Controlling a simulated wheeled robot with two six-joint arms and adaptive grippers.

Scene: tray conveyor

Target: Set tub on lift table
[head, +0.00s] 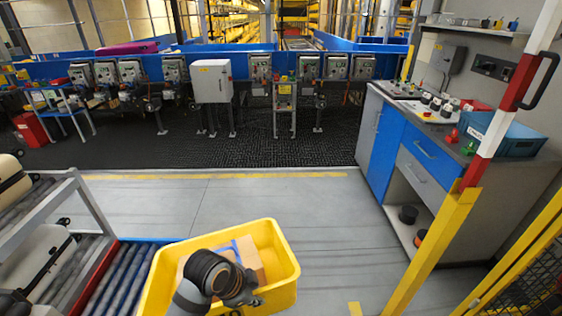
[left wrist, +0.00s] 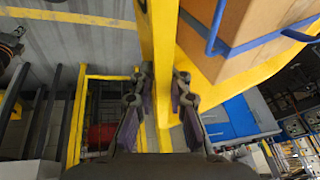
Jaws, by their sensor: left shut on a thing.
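The yellow tub (head: 283,265) is at the bottom middle of the head view. It holds brown boxes (head: 248,255) and something blue. My left gripper (head: 240,290) reaches over the tub from the near side and is shut on its wall. In the left wrist view the fingers (left wrist: 163,85) sit on both sides of the yellow tub wall (left wrist: 158,35), with a brown box and a blue strip beside it. The tub's underside is hidden, so I cannot tell what is beneath it. I cannot make out a lift table for certain. My right gripper is not in view.
A roller conveyor (head: 122,278) with a red side rail lies left of the tub. A yellow post (head: 433,245) and a workbench (head: 420,155) with a blue crate (head: 510,140) stand right. Grey floor (head: 330,215) is clear beyond the tub.

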